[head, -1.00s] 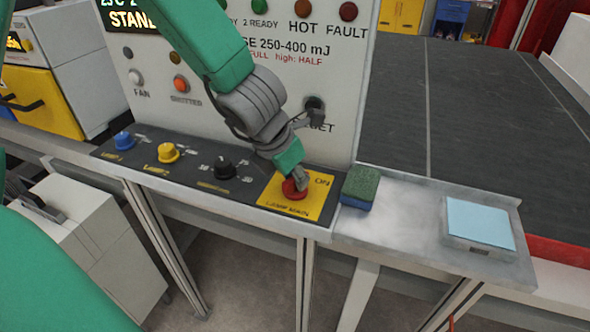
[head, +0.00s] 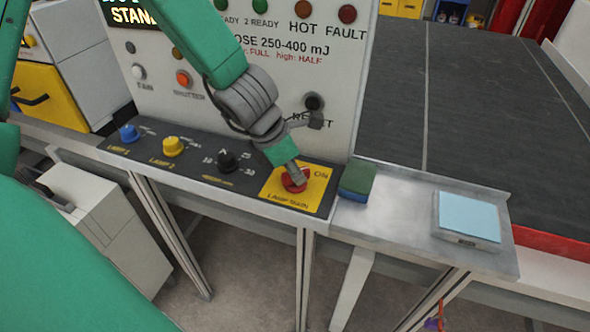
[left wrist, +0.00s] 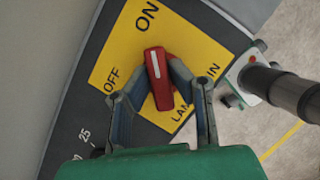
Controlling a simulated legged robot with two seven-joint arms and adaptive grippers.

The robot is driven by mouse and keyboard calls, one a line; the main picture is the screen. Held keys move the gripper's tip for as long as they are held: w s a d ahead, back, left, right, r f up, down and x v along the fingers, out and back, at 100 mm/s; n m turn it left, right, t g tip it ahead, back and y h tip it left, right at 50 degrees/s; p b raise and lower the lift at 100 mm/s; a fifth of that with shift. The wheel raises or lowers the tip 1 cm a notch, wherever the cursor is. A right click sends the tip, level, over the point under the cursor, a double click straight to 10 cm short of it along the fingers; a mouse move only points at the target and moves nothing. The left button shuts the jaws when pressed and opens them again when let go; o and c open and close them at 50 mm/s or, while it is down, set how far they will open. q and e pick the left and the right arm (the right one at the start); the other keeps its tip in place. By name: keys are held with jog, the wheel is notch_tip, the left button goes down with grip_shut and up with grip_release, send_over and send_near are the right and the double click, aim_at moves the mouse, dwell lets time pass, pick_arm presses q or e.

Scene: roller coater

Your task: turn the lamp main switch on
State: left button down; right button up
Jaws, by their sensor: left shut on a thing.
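The lamp main switch is a red rotary handle (head: 291,186) on a yellow plate (head: 315,196) at the right end of the dark control strip. My left gripper (head: 298,182) reaches down onto it from above and covers part of it. In the left wrist view the red handle (left wrist: 160,88) sits between the fingers of my left gripper (left wrist: 157,74), which are shut on its two sides. Its white mark points up toward the word ON, with OFF to its left. The right gripper is not in view.
Left along the strip are a black knob (head: 228,161), a yellow knob (head: 173,147) and a blue knob (head: 129,133). A green-topped sponge (head: 357,181) lies just right of the plate. A light blue pad (head: 468,216) rests farther right on the metal shelf. The black key switch (head: 314,103) protrudes above.

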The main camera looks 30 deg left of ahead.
pick_arm(q)
jog(key=shift+w, duration=0.15)
jog(key=c, duration=1.6)
grip_release()
jog(key=shift+o, duration=0.6)
jog(key=shift+w+f, duration=0.1)
jog(key=shift+w, duration=0.1)
jog(key=shift+s, duration=0.1)
